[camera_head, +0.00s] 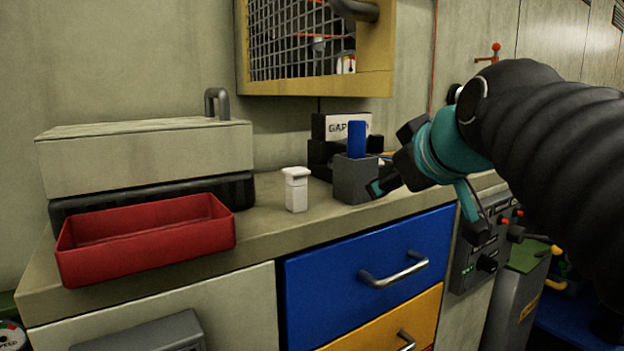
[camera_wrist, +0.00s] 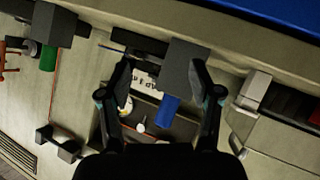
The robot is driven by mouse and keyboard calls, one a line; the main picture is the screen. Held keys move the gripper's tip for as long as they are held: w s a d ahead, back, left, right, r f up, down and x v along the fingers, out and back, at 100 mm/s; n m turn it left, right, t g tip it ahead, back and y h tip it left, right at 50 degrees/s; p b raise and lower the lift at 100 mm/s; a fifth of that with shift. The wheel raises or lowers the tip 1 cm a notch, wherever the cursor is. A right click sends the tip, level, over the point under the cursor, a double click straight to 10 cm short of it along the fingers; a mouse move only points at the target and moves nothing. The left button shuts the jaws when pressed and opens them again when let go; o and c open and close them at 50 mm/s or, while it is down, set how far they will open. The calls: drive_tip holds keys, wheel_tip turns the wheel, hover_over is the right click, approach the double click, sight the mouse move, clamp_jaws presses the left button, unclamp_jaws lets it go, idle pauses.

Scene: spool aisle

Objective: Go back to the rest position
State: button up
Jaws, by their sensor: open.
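My gripper (camera_head: 426,208) is open and empty at the right of the head view, in front of the counter's edge. One finger appears close to a grey block (camera_head: 352,181) with a blue upright piece (camera_head: 357,138) in it; I cannot tell whether they touch. In the wrist view my open fingers (camera_wrist: 162,72) lie on either side of the grey block (camera_wrist: 184,66) and the blue piece (camera_wrist: 168,110), with nothing held between them. A small white capped container (camera_head: 296,190) stands upright on the counter, left of the grey block.
A red tray (camera_head: 146,240) sits at the counter's front left, before a grey box (camera_head: 145,160). A black holder (camera_head: 322,153) stands behind the grey block. A mesh-door cabinet (camera_head: 318,85) hangs above. Below are a blue drawer (camera_head: 335,285) and a control panel (camera_head: 472,262).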

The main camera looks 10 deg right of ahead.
drive_tip(key=s+f+m+g, duration=0.1)
drive_tip(key=s+f, duration=0.3)
drive_tip(key=f, duration=0.6)
drive_tip(key=s+a+f+m+g, duration=0.1)
drive_tip(key=s+f, duration=0.4)
drive_tip(key=f, duration=0.6)
drive_tip(key=s+f+m+g, duration=0.3)
drive_tip(key=s+f+g, duration=0.1)
drive_tip(key=f, duration=0.6)
drive_tip(key=shift+s+a+f+g+h, duration=0.15)
drive_tip(key=shift+s+g+h, duration=0.2)
drive_tip(key=shift+s, duration=0.25)
